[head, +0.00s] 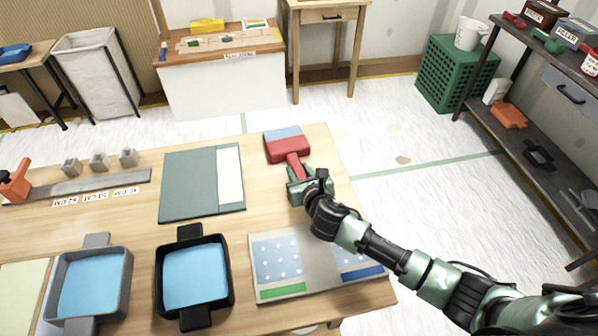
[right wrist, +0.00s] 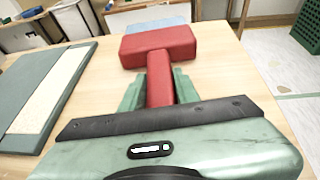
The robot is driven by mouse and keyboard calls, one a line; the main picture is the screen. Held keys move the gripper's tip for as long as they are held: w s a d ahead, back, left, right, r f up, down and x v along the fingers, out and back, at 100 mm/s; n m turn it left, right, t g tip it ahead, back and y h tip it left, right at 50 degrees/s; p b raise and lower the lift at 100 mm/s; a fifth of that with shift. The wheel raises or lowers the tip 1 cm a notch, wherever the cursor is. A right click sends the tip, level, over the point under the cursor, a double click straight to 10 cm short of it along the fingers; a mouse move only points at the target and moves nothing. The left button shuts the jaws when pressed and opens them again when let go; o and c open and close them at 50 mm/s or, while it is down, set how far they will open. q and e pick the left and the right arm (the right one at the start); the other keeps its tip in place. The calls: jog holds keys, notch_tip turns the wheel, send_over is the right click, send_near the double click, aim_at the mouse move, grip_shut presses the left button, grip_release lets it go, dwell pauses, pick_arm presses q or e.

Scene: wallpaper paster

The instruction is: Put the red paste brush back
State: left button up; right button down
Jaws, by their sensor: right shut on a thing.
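The red paste brush (head: 288,148) has a red block head with a light blue front part and a red handle. It is at the far right of the table. My right gripper (head: 299,174) is shut on its handle, with green fingers on both sides. In the right wrist view, the brush (right wrist: 158,46) points away from the right gripper (right wrist: 159,90). I cannot tell whether the brush touches the tabletop. A grey board (head: 258,276) at the front right bears two dotted light blue panels, a green strip and a blue strip. My left gripper is not in view.
A black tray (head: 226,270) and a grey tray (head: 125,285) hold blue material at the front. A dark green board (head: 187,185) with a white strip lies left of the brush. A grey bar (head: 75,188) lies far left. Bare wood surrounds the brush.

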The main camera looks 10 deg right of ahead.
jog(key=c, duration=1)
grip_release()
jog(key=shift+f, duration=0.15)
jog(key=shift+c, duration=0.2)
jog(key=shift+f+b, duration=0.15)
jog(key=shift+b, duration=0.15)
jog(key=v, duration=0.7)
jog(key=shift+s+a+r, duration=0.1)
jog(key=shift+s+r, duration=0.15)
jog(key=shift+s, duration=0.1)
